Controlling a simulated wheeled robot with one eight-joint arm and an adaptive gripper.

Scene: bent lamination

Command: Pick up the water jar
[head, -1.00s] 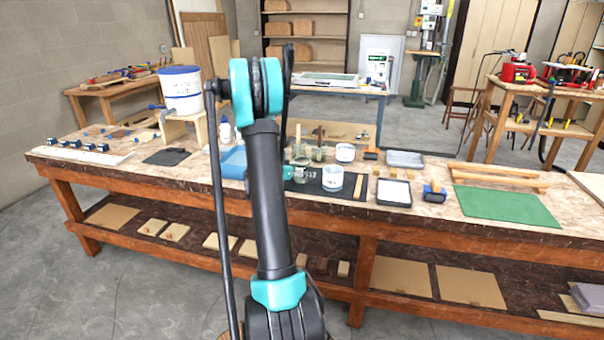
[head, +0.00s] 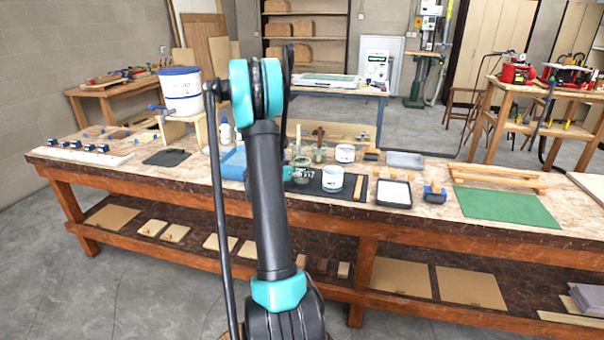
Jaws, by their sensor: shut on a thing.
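Clear glass jars stand close together by the dark mat at the middle of the bench. The nearer one, which I take for the water jar (head: 302,160), is at my gripper (head: 306,173). My gripper reaches in low from behind my arm and is shut on this jar. The arm hides part of the gripper and the area to its left. The jar looks upright; I cannot tell whether its base touches the bench. A second glass jar (head: 319,155) stands just right and behind.
A white labelled pot (head: 333,180) stands close right of my gripper on the dark mat (head: 300,187). Another white pot (head: 345,153) is behind. A black-rimmed tray (head: 393,193), blue-handled tool (head: 435,194) and green mat (head: 506,207) lie further right.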

